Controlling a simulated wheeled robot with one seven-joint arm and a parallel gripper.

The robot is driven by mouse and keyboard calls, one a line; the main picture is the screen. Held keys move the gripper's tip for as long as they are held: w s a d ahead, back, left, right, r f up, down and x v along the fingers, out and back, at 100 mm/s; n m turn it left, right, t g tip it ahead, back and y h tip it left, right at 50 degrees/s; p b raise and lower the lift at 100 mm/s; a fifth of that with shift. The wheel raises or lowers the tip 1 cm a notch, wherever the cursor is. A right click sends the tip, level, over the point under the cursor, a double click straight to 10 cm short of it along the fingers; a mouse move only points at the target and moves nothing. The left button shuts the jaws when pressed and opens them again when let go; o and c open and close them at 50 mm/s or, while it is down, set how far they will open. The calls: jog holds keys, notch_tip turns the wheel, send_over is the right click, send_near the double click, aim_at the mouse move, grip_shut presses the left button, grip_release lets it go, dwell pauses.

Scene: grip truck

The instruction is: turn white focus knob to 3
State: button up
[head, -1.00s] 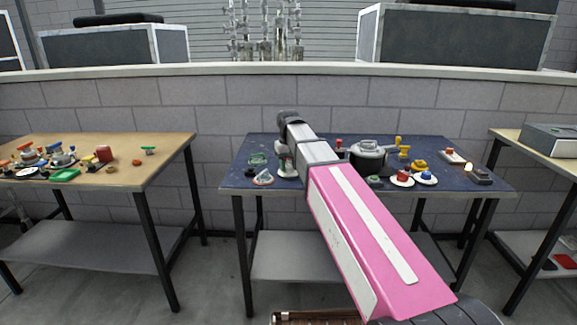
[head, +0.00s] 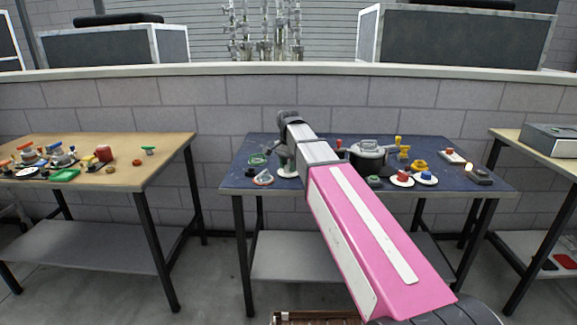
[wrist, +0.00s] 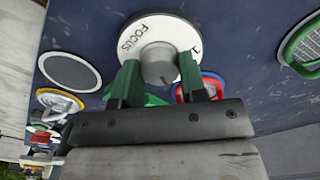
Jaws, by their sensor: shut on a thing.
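The white focus knob's dial (wrist: 180,33) is a round white disc marked "FOCUS" and with a numeral near its right edge. A grey knob (wrist: 159,66) stands at its centre. My gripper (wrist: 158,75) has its two green fingers on either side of the grey knob, shut on it. In the head view the white disc (head: 287,174) shows in part at the left of the blue table, below my wrist. The dial's other numerals and the knob's pointer cannot be read.
The blue table (head: 325,185) also holds a large grey round device (head: 368,157), a red knob (head: 402,175) and a blue knob (head: 427,175) to the right. In the wrist view, a dark disc (wrist: 70,71) and a green-rimmed piece (wrist: 290,50) flank the dial.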

jog(key=m, duration=0.4)
jog(key=shift+m, duration=1.9)
jog(key=o, duration=0.9)
notch_tip(320, 180, up, 11)
jog(key=shift+f, duration=0.1)
